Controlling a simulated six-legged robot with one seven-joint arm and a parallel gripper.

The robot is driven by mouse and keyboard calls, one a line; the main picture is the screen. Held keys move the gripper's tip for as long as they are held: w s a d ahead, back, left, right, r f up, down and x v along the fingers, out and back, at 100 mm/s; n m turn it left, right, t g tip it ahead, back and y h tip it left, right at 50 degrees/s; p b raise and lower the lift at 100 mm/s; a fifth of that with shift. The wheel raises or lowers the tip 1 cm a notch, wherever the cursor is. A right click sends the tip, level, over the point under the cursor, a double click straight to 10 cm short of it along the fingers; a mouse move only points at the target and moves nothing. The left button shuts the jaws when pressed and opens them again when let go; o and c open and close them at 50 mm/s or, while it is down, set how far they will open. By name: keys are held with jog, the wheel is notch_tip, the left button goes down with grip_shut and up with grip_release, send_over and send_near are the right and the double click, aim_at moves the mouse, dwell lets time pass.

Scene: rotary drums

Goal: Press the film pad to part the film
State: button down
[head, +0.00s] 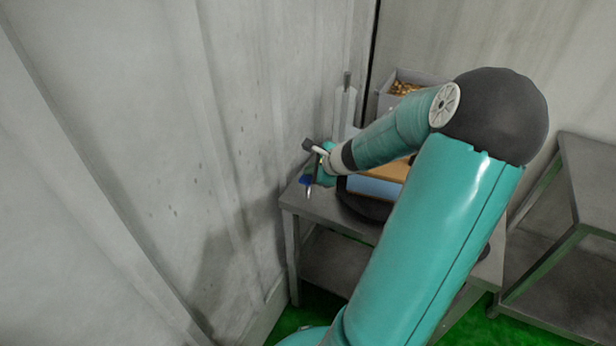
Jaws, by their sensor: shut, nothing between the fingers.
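My gripper (309,188) is small in the head view, at the left end of the grey metal table (300,205), close to the wall. It is shut and its fingers point down, with nothing seen between them. A small blue piece (305,180) shows right beside the fingers; I cannot tell whether it is the film pad or whether they touch. A dark round plate (362,207) on the table bears a light blue block (372,188) with an orange-brown top. My arm hides much of both. I cannot make out the film.
A pale upright post (344,108) stands behind the gripper. A grey bin (388,100) of golden bits is at the back. Another metal table (590,180) stands at the right. The corrugated wall (200,150) closes the left side. Green floor (300,318) shows below.

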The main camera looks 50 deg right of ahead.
jog(key=shift+f, duration=1.2)
dwell(1.3)
jog(key=shift+r, duration=1.6)
jog(key=shift+r, duration=2.5)
